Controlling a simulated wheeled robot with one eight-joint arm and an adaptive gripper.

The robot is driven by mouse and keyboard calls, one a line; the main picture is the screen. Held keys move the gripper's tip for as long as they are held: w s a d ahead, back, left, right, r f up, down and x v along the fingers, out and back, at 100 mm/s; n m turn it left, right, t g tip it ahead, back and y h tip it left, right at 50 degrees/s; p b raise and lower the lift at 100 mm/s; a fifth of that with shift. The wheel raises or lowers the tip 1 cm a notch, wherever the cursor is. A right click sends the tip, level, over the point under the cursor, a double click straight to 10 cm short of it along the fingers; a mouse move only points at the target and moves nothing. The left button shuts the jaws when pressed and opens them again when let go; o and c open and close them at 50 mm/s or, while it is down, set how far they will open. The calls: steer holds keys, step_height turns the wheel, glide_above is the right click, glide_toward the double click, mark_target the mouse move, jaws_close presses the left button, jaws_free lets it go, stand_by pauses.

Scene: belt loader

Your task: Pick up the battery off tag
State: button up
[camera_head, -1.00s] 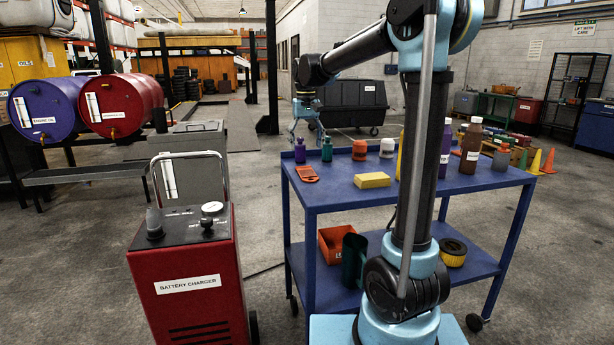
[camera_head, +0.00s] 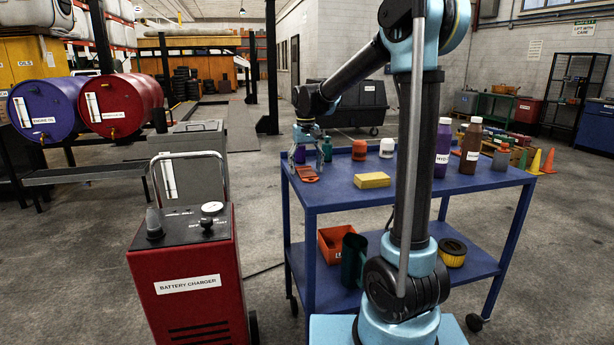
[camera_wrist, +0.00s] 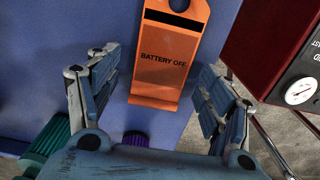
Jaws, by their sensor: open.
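The battery off tag (camera_head: 306,174) is a flat orange plate lying on the blue cart top near its left front corner. In the wrist view the tag (camera_wrist: 166,62) shows its black "BATTERY OFF" lettering, with a hole at its top end. My gripper (camera_head: 307,152) is above the cart's left end, over or just behind the tag. In the wrist view my gripper (camera_wrist: 160,95) has its two fingers wide apart, one on each side of the tag's lower end. It is empty. I cannot tell the exact height above the tag.
The blue cart (camera_head: 335,196) also holds a yellow sponge-like block (camera_head: 372,180), a green bottle (camera_head: 327,149) and several other bottles. A purple cap (camera_wrist: 135,139) is close to my gripper. The red battery charger (camera_head: 187,270) stands left of the cart.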

mark_target(306, 171)
steer(key=c, duration=1.1)
steer(key=shift+r, duration=0.1)
step_height(306, 171, up, 10)
steer(key=shift+f, duration=0.1)
